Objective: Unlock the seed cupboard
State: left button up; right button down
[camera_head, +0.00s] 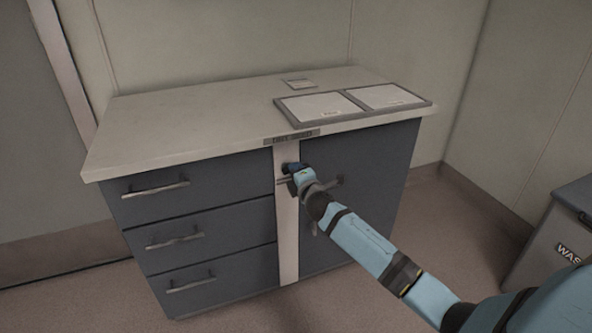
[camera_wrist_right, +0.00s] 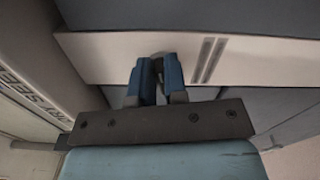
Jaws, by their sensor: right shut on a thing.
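The seed cupboard (camera_head: 375,165) is the blue-grey door section on the right of the counter unit, beside a pale vertical strip (camera_head: 287,235). The strip also shows in the right wrist view (camera_wrist_right: 100,55). My right gripper (camera_head: 291,169) is at the upper part of this strip. My left gripper is not in view.
Drawers with bar handles (camera_head: 155,190) fill the unit's left side. Two framed panels (camera_head: 350,106) and a small card (camera_head: 298,84) lie on the worktop (camera_head: 190,120). A waste bin (camera_head: 555,245) stands at the right. The floor in front is clear.

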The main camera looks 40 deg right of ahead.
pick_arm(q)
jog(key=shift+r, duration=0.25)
pick_arm(e)
jog(key=shift+f+m, duration=0.25)
jog(key=shift+m, duration=0.85)
jog(key=c, duration=1.1)
grip_release()
jog(key=shift+c, duration=0.2)
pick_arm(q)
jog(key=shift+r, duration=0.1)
pick_arm(e)
jog(key=shift+s+r, duration=0.1)
jog(key=shift+s, duration=0.05)
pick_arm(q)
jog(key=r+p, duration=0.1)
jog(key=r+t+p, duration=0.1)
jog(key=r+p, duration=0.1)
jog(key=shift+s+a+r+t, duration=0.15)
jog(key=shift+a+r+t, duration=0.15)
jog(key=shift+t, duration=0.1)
pick_arm(e)
jog(key=v, duration=1.3)
jog(key=shift+s, duration=0.35)
